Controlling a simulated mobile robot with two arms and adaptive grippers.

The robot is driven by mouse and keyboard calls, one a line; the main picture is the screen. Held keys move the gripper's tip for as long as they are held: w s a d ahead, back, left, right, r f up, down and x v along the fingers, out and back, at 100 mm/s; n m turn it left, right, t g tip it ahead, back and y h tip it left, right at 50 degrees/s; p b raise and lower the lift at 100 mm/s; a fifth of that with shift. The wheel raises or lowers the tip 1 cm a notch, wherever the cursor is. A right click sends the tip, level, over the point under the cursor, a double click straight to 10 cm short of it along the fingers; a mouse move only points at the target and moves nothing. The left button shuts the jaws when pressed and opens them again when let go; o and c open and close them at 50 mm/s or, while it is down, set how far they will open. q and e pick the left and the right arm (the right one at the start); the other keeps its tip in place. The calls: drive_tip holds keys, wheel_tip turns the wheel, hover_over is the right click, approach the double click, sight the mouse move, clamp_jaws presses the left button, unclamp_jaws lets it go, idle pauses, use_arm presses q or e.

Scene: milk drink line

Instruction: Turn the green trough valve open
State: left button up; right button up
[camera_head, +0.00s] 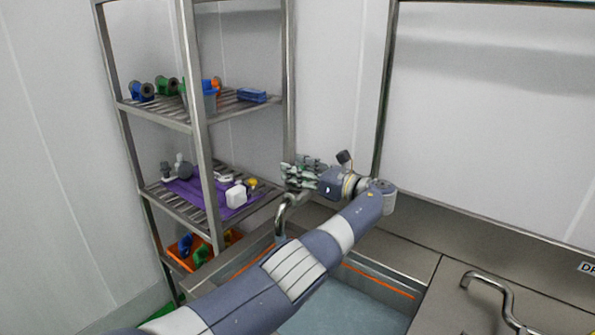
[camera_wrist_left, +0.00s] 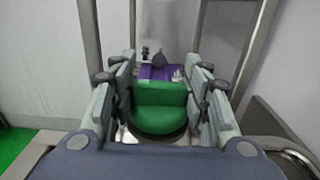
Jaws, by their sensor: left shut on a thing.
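The green trough valve (camera_wrist_left: 160,108) shows in the left wrist view as a green knob with a raised grip, on a dark round base. It sits between the fingers of my left gripper (camera_wrist_left: 160,100), which is shut on it. In the head view my left gripper (camera_head: 299,173) is above a curved metal spout (camera_head: 287,212), in front of the shelf rack; I cannot make out the valve there. How far the valve is turned cannot be told. The trough (camera_head: 347,310) below my left arm has pale bluish contents and an orange line along its wall. My right gripper is not in view.
A metal shelf rack (camera_head: 203,140) stands behind at left. It holds blue and green parts, a purple mat (camera_head: 212,194) with small items, and an orange bin (camera_head: 178,253). A steel counter (camera_head: 470,265) with a second curved pipe (camera_head: 505,298) is at right.

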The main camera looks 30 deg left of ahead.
use_arm(q)
drive_tip(key=o, duration=1)
drive_tip(key=d, duration=0.7)
drive_tip(key=shift+s+d, duration=0.2)
drive_tip(key=shift+d, duration=0.15)
